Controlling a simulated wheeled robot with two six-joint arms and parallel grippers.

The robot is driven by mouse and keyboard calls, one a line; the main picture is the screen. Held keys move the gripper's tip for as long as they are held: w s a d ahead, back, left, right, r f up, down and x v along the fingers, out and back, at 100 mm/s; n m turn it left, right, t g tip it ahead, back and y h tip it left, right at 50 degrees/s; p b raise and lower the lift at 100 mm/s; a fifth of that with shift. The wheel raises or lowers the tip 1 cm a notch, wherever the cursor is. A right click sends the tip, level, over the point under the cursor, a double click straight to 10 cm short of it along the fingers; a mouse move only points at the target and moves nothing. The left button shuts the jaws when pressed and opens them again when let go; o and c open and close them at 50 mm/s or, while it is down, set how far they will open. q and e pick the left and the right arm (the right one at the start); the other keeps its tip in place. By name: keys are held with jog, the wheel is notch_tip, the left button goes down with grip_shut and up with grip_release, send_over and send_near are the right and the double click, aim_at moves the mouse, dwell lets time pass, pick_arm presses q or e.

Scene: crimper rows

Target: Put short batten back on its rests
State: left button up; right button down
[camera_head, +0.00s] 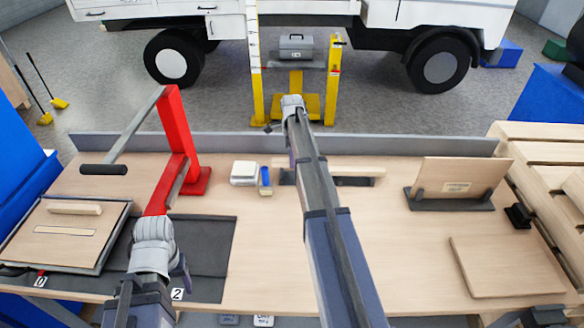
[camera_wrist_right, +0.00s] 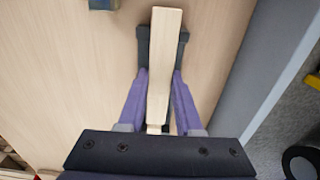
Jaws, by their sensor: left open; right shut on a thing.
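The short batten (camera_wrist_right: 161,62), a pale wooden bar, lies between the purple fingers of my right gripper (camera_wrist_right: 158,76) in the right wrist view. A dark rest (camera_wrist_right: 182,45) shows under its far end. In the head view the batten (camera_head: 345,173) extends right from behind my right arm, over a dark rest (camera_head: 358,182). Another dark rest (camera_head: 286,178) shows left of the arm. I cannot tell whether the batten touches the rests. My left gripper (camera_head: 178,278) is open and empty over the dark mat at the front left; its fingertips are mostly hidden.
A red lever press (camera_head: 178,150) stands at the left. A tray (camera_head: 112,232) with wooden pieces lies at the front left. A white box (camera_head: 244,173) and a blue item (camera_head: 265,177) sit left of the rests. A board stand (camera_head: 450,204) and flat board (camera_head: 505,268) are at the right.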

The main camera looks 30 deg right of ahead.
pick_arm(q)
jog(key=shift+f+b, duration=0.95)
jog(key=shift+f, duration=0.4)
pick_arm(e)
jog(key=shift+f, duration=1.4)
pick_arm(q)
jog(key=shift+f+b, duration=0.5)
jog(key=shift+f, duration=0.05)
pick_arm(e)
jog(key=shift+f, duration=0.55)
jog(key=c, duration=0.6)
grip_release()
pick_arm(q)
jog(key=shift+r, duration=0.15)
pick_arm(e)
jog(key=shift+r, duration=0.2)
pick_arm(q)
notch_tip(320, 180, up, 13)
jog(key=p, duration=1.3)
pick_arm(e)
notch_tip(320, 180, up, 13)
jog(key=shift+f, duration=0.1)
